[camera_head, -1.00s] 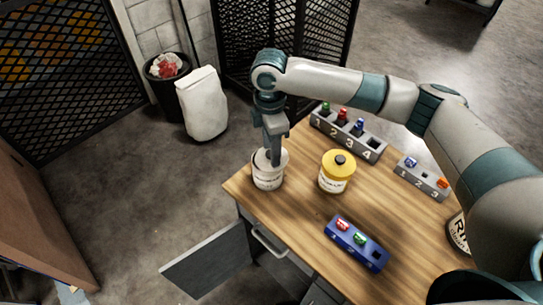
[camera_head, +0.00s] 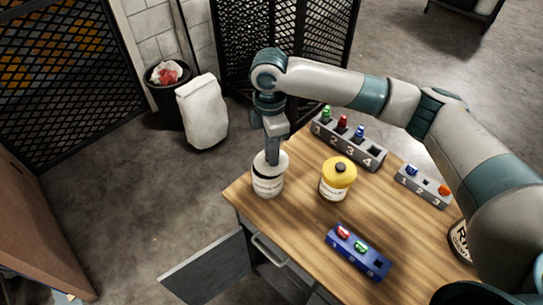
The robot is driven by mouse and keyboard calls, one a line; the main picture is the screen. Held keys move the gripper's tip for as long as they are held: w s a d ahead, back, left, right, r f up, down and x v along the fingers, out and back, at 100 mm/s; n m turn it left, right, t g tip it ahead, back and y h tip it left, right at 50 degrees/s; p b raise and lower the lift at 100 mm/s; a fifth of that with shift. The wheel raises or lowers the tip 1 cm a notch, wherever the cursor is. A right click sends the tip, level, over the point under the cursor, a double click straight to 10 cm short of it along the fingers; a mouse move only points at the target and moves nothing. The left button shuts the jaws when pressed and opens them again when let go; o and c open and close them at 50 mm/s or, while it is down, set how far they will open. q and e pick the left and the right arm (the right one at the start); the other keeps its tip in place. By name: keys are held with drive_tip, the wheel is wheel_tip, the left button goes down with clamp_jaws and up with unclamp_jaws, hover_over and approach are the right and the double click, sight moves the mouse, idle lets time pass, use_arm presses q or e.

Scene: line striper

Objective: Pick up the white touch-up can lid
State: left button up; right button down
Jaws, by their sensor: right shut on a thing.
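A white can (camera_head: 268,184) with a dark band near its top stands upright at the left corner of the wooden table. Its white lid (camera_head: 262,160) is at the top of the can, partly hidden by my gripper. My right gripper (camera_head: 272,158) points down onto the lid and is shut on it. The dark band between lid and can body may be a gap, but I cannot tell for sure. My left gripper is not in view.
A yellow-topped can (camera_head: 338,178) stands just right of the white can. A grey numbered rack (camera_head: 350,143), a smaller grey rack (camera_head: 424,187) and a blue rack (camera_head: 357,254) hold small coloured pieces. A drawer or door (camera_head: 207,270) hangs open below the table's left edge.

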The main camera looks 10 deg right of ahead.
wheel_tip(320, 180, up, 2)
drive_tip(key=shift+r+b, duration=0.15)
drive_tip(key=shift+b, duration=0.45)
drive_tip(key=s+d+r+b, duration=0.3)
drive_tip(key=s+d+r, duration=0.4)
drive_tip(key=s, duration=0.2)
drive_tip(key=shift+d, duration=0.1)
